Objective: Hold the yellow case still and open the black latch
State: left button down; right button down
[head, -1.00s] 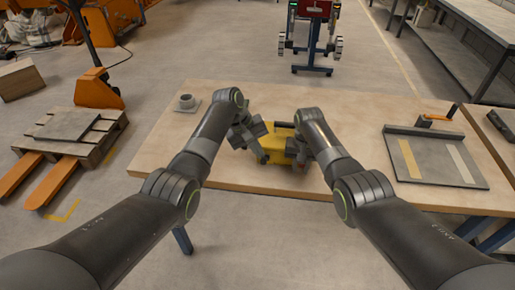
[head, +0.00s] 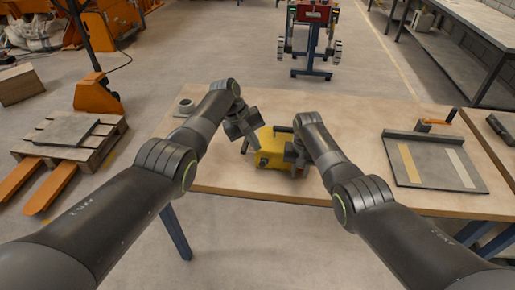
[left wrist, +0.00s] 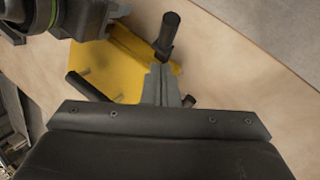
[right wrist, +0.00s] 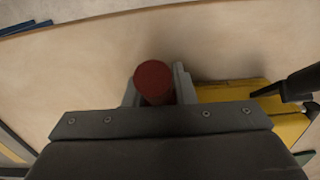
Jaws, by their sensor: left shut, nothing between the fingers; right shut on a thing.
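The yellow case (head: 270,156) sits on the table, with dark handle-like parts on it. In the left wrist view the case (left wrist: 125,62) has a black post (left wrist: 167,38) and a black bar (left wrist: 85,88); I cannot tell which is the latch. My left gripper (head: 244,150) is shut and empty at the case's left side, its fingertips close to the post. My right gripper (head: 298,168) is at the case's right side. In the right wrist view it is shut on a red-ended round grip (right wrist: 153,80), beside the yellow case (right wrist: 235,96).
The wooden table (head: 350,120) has free room behind and right of the case. A grey board (head: 435,160) with strips and an orange-handled tool (head: 435,122) lie at the right.

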pick_arm(q)
jog(key=v, duration=1.1)
jog(key=shift+s, duration=0.25)
jog(key=shift+a+f, duration=0.1)
pick_arm(e)
jog(key=c, duration=1.1)
grip_release()
jog(key=shift+r, duration=0.1)
